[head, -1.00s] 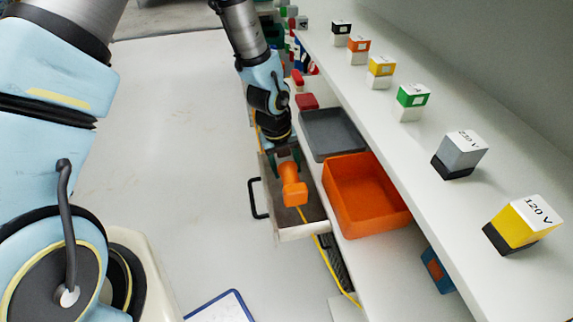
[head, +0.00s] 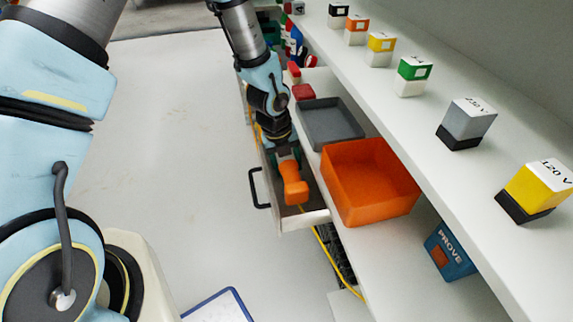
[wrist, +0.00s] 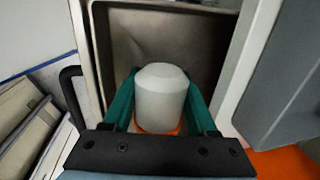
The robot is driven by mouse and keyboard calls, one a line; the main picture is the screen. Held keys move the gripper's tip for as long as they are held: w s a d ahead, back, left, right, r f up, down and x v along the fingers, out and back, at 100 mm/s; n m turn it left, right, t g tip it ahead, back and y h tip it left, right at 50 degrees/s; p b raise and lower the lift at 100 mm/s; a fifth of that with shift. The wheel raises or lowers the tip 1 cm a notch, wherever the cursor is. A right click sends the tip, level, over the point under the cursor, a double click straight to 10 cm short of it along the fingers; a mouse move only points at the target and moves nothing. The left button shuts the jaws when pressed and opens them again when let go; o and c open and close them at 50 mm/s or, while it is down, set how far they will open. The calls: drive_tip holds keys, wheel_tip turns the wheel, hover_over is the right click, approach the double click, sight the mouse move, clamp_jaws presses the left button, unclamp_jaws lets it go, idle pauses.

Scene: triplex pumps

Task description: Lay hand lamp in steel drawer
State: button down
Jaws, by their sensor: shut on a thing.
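The hand lamp (head: 294,184) has an orange body in the head view. In the wrist view its pale, rounded cylinder (wrist: 160,92) with an orange rim stands between the green fingers of my gripper (wrist: 161,100). My gripper (head: 287,157) is shut on the lamp. The steel drawer (head: 305,222) is pulled out, and the lamp is over or within its opening. The wrist view looks into the bare metal drawer (wrist: 118,45). I cannot tell whether the lamp touches the drawer floor, since the lamp and gripper hide part of it.
A black handle (head: 259,188) sticks out from the drawer front. An orange bin (head: 370,182) and a grey tray (head: 330,123) stand on the counter to the right. A shelf (head: 420,120) with several coloured blocks runs above.

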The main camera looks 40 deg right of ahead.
drive_tip(key=shift+c, duration=1.6)
unclamp_jaws()
drive_tip(key=a+f, duration=0.1)
drive_tip(key=f, duration=0.1)
drive_tip(key=shift+w+a+f, duration=0.1)
drive_tip(key=shift+a+f, duration=0.3)
drive_tip(key=shift+o, duration=1)
drive_tip(key=shift+w+r, duration=0.2)
drive_tip(key=shift+r, duration=0.2)
wheel_tip(320, 180, up, 13)
drive_tip(key=shift+s+a+f+p, duration=0.1)
drive_tip(key=shift+f+p, duration=0.1)
drive_tip(key=shift+p, duration=0.15)
drive_tip(key=w+a+r+n+t+y+p, duration=0.1)
drive_tip(key=w+a+r+n, duration=0.35)
drive_tip(key=a+n, duration=0.45)
drive_tip(key=w+a+r+n+t+y+p, duration=0.1)
drive_tip(key=w+a+r+n, duration=0.2)
drive_tip(key=w+a+n, duration=0.45)
drive_tip(key=s+a+r+n, duration=0.1)
drive_tip(key=a+r+n, duration=0.2)
drive_tip(key=a+n, duration=0.7)
drive_tip(key=s+a+r+n, duration=0.2)
drive_tip(key=a+r+n, duration=0.1)
drive_tip(key=a+n, duration=0.6)
drive_tip(key=n, duration=0.4)
drive_tip(key=shift+s+a+r+p, duration=0.15)
drive_tip(key=shift+a+p, duration=0.2)
drive_tip(key=shift+p, duration=0.05)
